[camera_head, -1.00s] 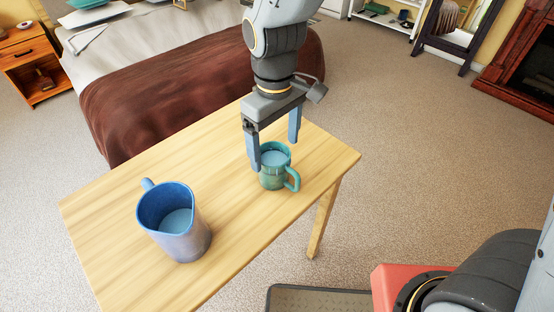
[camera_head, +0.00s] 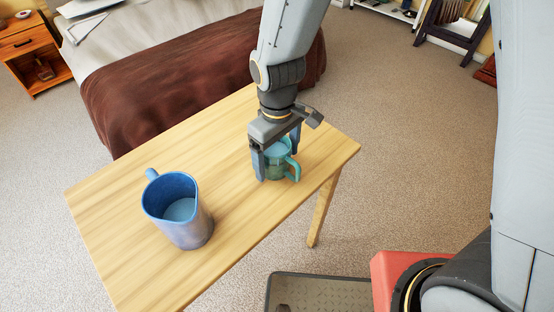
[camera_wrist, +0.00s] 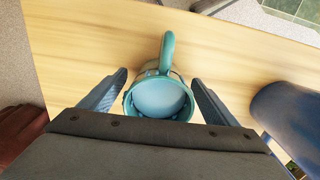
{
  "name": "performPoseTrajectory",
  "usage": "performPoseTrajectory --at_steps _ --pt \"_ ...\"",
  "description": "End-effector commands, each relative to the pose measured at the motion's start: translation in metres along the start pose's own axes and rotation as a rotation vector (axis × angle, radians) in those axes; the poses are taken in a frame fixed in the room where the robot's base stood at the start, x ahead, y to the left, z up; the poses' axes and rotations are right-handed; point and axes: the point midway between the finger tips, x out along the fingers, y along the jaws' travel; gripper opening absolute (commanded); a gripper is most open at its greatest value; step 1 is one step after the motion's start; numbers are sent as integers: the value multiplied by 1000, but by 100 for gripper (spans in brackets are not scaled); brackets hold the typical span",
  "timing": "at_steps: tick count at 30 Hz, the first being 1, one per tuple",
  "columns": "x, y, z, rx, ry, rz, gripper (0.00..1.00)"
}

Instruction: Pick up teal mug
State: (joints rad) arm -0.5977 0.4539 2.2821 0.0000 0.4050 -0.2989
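The teal mug (camera_head: 279,167) stands upright on the light wooden table (camera_head: 130,195), near its right end in the head view. Its handle points to the lower right there. My gripper (camera_head: 278,165) is lowered over the mug, with one finger on each side of it. In the wrist view the mug (camera_wrist: 158,98) lies between the two spread fingers of my gripper (camera_wrist: 158,85), with its handle pointing up the picture. The fingers look open, with small gaps to the mug's rim. Part of the mug is hidden behind the gripper in the head view.
A larger blue pitcher (camera_head: 180,212) stands on the table to the left of the mug; it also shows at the right in the wrist view (camera_wrist: 286,112). A bed with a brown blanket (camera_head: 185,75) lies behind the table. The table between mug and pitcher is clear.

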Motion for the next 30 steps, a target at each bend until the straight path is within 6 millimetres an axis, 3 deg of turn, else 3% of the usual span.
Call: performPoseTrajectory --at_steps 2,11,23,30 --pt "0 0 0 0 0 0 71" --pt "0 0 0 0 0 0 20" --pt "-6 0 0 0 1 0 19" --pt "-33 1 -2 0 5 1 19"
